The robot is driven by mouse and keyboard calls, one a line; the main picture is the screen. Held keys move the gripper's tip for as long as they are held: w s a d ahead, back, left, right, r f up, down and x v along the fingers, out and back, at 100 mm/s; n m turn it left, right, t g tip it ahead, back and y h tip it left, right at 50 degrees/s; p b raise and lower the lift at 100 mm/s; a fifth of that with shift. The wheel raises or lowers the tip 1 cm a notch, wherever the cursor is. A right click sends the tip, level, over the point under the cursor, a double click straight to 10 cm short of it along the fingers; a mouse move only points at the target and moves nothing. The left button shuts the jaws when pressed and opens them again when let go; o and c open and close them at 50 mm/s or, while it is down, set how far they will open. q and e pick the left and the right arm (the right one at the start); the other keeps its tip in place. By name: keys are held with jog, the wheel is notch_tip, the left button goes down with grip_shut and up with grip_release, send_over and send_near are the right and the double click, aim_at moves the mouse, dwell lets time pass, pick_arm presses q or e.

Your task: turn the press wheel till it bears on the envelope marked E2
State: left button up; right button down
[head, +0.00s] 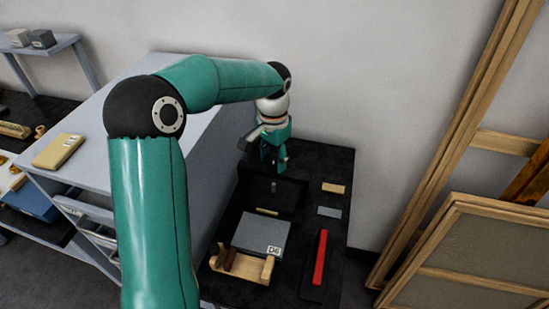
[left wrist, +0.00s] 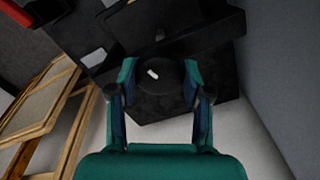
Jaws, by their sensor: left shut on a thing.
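My left gripper (head: 274,158) is above the back of the black table, over a dark press (head: 262,195) with a short pale spindle. In the left wrist view its two fingers (left wrist: 159,82) stand on either side of a dark round press wheel (left wrist: 165,72) with a white mark, and are shut on it. The wheel is hidden by the gripper in the head view. A flat grey piece (head: 262,232) in front of the press has a white tag that seems to read D6. I see no envelope marked E2. My right gripper is not in view.
A wooden cradle (head: 267,270) is at the table's front. A red bar (head: 320,258), a tan block (head: 333,188) and a grey block (head: 329,211) lie to the right. Wooden frames (head: 455,250) lean at the right. A grey cabinet (head: 215,150) stands left of the press.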

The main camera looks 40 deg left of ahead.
aim_at(274, 159)
pick_arm(q)
jog(key=shift+w+r+m, duration=0.2)
jog(key=shift+w+m, duration=0.05)
jog(key=shift+m, duration=0.95)
jog(key=o, duration=1.2)
jog(key=shift+f, duration=0.1)
jog(key=shift+c, duration=0.2)
notch_tip(274, 159, up, 12)
jog(key=shift+s+f, duration=0.1)
jog(key=shift+f, duration=0.05)
